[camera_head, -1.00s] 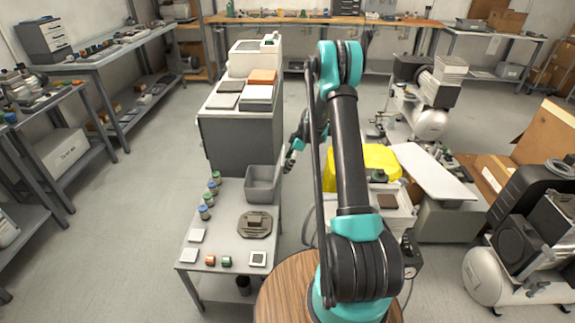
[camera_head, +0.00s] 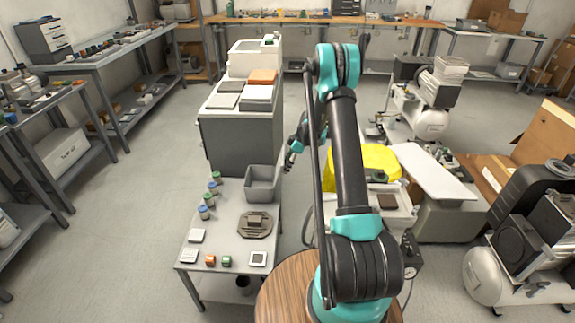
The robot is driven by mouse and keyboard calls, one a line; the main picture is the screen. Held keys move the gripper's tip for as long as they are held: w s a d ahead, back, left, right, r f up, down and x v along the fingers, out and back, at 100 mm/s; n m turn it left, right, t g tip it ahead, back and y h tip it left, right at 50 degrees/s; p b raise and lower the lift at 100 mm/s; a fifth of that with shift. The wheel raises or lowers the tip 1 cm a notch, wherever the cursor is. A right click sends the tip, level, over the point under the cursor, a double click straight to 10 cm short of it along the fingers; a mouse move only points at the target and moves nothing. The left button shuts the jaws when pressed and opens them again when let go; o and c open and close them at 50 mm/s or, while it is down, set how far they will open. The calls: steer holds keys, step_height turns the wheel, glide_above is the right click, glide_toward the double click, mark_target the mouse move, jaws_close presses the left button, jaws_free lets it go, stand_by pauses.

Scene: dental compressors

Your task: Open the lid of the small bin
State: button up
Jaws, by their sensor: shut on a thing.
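A small grey bin (camera_head: 262,184) stands on the back right of the low white table. Its top looks open, and I cannot make out a lid on it. My gripper (camera_head: 288,164) is beside and above the bin's right back corner, partly behind my own arm links. It is small and dark in the picture. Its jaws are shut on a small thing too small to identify. I cannot tell whether it touches the bin.
The white table (camera_head: 222,232) also holds several capped jars (camera_head: 207,198), a round brown disc (camera_head: 255,223) and small square pieces. A tall grey cabinet (camera_head: 240,140) stands behind it. A yellow cover (camera_head: 363,158) lies to the right. Floor at the left is clear.

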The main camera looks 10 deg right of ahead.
steer(key=shift+c, duration=0.6)
steer(key=shift+w+a+r, duration=0.2)
steer(key=shift+a+r, duration=0.35)
steer(key=shift+a, duration=0.35)
steer(key=o, duration=1.7)
steer(key=v, duration=1.2)
steer(key=shift+s+a, duration=0.1)
